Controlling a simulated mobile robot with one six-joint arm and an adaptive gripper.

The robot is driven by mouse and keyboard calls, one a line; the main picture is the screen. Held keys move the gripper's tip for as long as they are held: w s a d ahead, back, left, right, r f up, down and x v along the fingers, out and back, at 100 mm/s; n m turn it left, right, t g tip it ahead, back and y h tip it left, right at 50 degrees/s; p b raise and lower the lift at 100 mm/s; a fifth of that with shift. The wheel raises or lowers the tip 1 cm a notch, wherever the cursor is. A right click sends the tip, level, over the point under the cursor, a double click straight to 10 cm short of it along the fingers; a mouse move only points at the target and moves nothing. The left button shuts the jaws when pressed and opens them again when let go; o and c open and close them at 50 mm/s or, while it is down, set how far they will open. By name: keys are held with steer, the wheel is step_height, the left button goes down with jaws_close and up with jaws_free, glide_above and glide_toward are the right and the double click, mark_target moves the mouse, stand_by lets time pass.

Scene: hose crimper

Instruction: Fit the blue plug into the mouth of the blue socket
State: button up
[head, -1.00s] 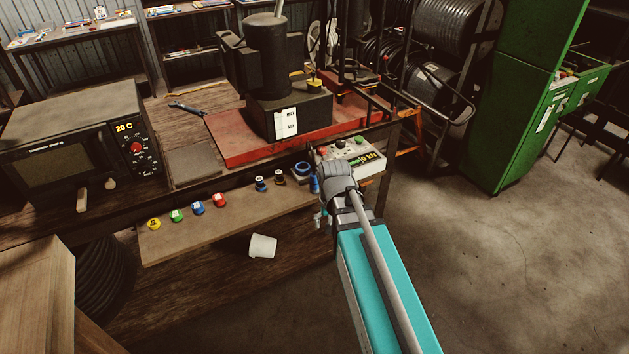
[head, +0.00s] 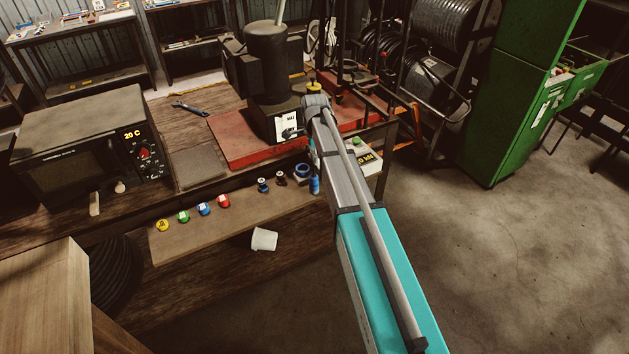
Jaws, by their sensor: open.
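A small blue piece with a pale top (head: 204,209) sits in a row of coloured pieces on the wooden shelf. Farther right on that shelf are a dark blue-and-black piece (head: 263,185), a blue ring-shaped piece (head: 302,171) and an upright blue cylinder (head: 314,185). At this size I cannot tell for sure which is the blue plug and which is the blue socket. My gripper (head: 290,133) is open, small in view, in front of the black machine's white label. It is above and behind the blue pieces, apart from them, and I see nothing held in it.
Yellow (head: 163,225), green (head: 183,216) and red (head: 223,201) pieces share the shelf (head: 205,237). A black machine (head: 268,65) stands on a red base (head: 230,143). A black oven (head: 85,150) is at left.

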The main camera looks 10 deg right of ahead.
mark_target(314, 176)
steer(key=shift+w+r+m, duration=0.2)
steer(key=shift+w+m, duration=0.1)
steer(key=shift+w, duration=0.2)
steer(key=shift+f, duration=0.15)
step_height(314, 176, down, 8)
steer(key=b, duration=0.8)
steer(key=shift+f+b, duration=0.2)
steer(key=shift+b, duration=0.1)
steer(key=shift+f, duration=0.1)
steer(key=shift+f+b, duration=2.5)
steer(key=shift+b, duration=0.1)
steer(key=shift+c, duration=0.2)
jaws_close()
